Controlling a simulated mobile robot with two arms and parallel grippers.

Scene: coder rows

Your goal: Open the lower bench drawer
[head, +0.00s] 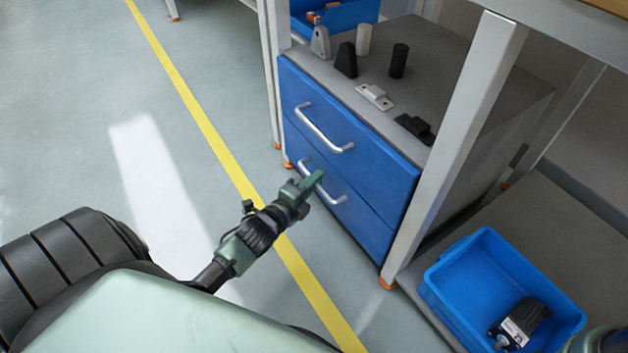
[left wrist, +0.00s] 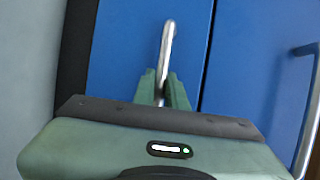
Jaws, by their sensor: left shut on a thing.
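The drawer cabinet under the bench has two blue drawer fronts, each with a silver bar handle. The lower drawer (head: 357,216) looks flush with the upper drawer (head: 375,158). My left gripper (head: 317,181) is at the lower drawer's handle (head: 334,196) and shut on it. In the left wrist view the green fingers (left wrist: 162,90) close around the lower handle (left wrist: 167,42), with the blue front behind. The fingers hide part of the handle. At the bottom right corner of the head view a piece of my right arm shows, but its fingers cannot be made out.
Small grey, black and white parts (head: 374,96) stand on the cabinet's grey top. A bench leg (head: 455,150) rises beside the drawers' right edge. A blue bin (head: 470,285) holding a black part sits at lower right. The floor before the drawers is clear.

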